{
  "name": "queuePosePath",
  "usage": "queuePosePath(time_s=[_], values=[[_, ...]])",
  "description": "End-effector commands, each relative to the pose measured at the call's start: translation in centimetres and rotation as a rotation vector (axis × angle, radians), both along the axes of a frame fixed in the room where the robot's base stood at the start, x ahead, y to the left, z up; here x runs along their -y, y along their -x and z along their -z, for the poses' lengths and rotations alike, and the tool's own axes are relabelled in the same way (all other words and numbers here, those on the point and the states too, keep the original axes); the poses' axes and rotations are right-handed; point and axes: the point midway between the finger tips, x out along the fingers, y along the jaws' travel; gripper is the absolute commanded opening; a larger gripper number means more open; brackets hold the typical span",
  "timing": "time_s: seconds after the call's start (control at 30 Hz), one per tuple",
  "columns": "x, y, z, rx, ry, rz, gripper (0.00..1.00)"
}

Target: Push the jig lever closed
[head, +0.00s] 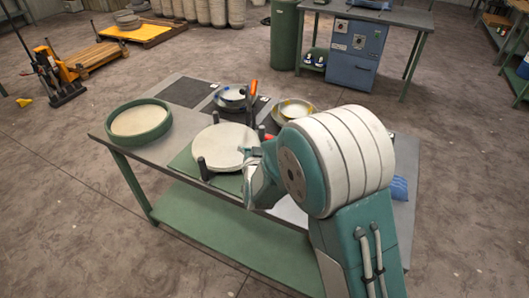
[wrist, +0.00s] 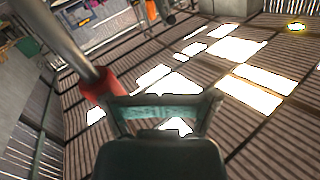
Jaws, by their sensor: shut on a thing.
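The jig (head: 217,150) is a round pale disc on a green base, with dark upright posts around its rim, on the grey table. An upright orange handle (head: 253,88) stands behind the disc. A small red-orange part (head: 267,136) shows at its right edge, next to my arm. My gripper (wrist: 160,100) is at the disc's right side, mostly hidden in the head view by my arm. In the wrist view the jig lever, a grey bar with a red end (wrist: 103,87), meets my gripper's left side; the exact contact is hard to tell.
A green-rimmed round tray (head: 138,120) sits on the table's left end. Bowls (head: 232,97) stand at the back, and a yellowish bowl (head: 293,110) is to their right. A blue ribbed item (head: 399,189) lies at the right. The floor around the table is mostly open.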

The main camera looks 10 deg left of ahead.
Motion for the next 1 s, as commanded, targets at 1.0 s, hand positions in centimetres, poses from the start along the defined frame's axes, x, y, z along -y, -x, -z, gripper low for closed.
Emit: queuePosePath(time_s=[1.0], values=[[-0.1, 0.6, -0.5, 0.004, -0.003, 0.007, 0.00]])
